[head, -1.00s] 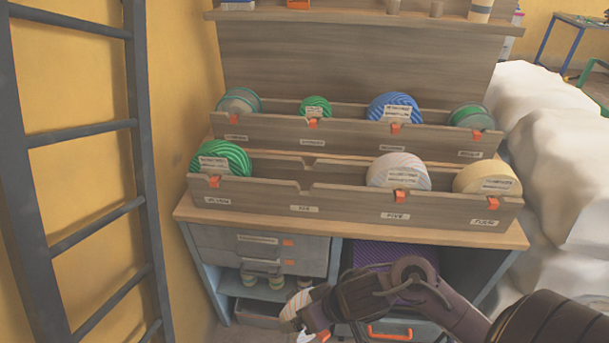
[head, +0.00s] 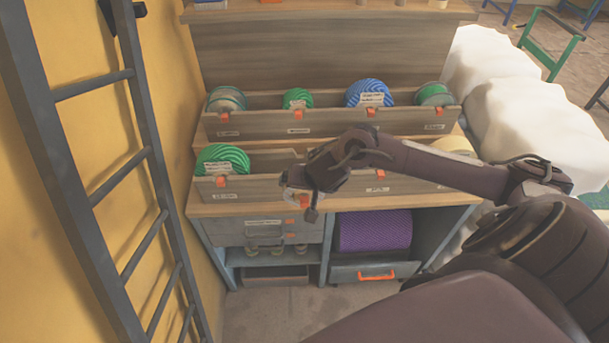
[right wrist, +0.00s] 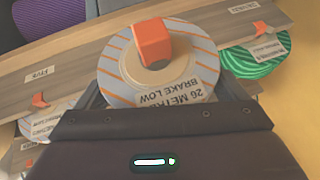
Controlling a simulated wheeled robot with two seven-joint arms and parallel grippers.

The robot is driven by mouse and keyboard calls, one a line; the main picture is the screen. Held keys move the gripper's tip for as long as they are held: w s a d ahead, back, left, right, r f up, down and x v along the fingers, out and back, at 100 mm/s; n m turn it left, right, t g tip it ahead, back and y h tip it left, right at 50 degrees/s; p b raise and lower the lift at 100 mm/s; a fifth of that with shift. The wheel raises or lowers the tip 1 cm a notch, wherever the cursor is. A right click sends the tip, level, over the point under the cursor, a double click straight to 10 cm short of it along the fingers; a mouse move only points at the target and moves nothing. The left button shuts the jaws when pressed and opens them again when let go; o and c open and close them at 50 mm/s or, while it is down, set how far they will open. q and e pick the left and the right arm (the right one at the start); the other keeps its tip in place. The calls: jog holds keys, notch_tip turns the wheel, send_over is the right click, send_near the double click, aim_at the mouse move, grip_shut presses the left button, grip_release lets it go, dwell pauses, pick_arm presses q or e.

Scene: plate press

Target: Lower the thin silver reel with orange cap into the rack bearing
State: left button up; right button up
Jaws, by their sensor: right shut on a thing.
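The thin silver reel (right wrist: 115,80) has orange stripes, a printed label and an orange cap (right wrist: 152,42). My right gripper (head: 305,192) is shut on it, and the reel shows partly in the head view (head: 297,200). It is held in front of the front rack (head: 240,186), near the middle, between the green reel (head: 222,158) and the label "FIVE" (right wrist: 40,73). The arm and reel hide the middle bearing of that rack, so I cannot tell whether they touch. My left gripper is not in view.
The rear rack (head: 330,124) carries several reels, including a blue one (head: 368,92). A ladder (head: 110,180) stands at left. Drawers (head: 262,228) and a purple roll (head: 376,231) are below.

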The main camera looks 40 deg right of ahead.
jog(key=shift+w+d+f+b, duration=0.15)
jog(key=shift+w+b, duration=0.1)
jog(key=shift+w, duration=0.1)
jog(key=shift+w+d+f+b, duration=0.1)
jog(key=shift+w+d+b, duration=0.05)
jog(key=shift+w+b, duration=0.15)
jog(key=w, duration=0.1)
jog(key=w+d+b, duration=0.1)
jog(key=w+b, duration=0.1)
jog(key=shift+d+f, duration=0.25)
jog(key=shift+d, duration=0.15)
jog(key=w+d+f+b, duration=0.2)
jog(key=w+d+b, duration=0.3)
jog(key=w+b, duration=0.45)
pick_arm(q)
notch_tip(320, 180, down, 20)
jog(key=b, duration=0.7)
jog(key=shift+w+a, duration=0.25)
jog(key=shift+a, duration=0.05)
pick_arm(e)
notch_tip(320, 180, down, 6)
jog(key=shift+s+d+f, duration=0.25)
jog(key=shift+d, duration=0.05)
jog(key=o, duration=1.1)
jog(key=shift+s, duration=0.1)
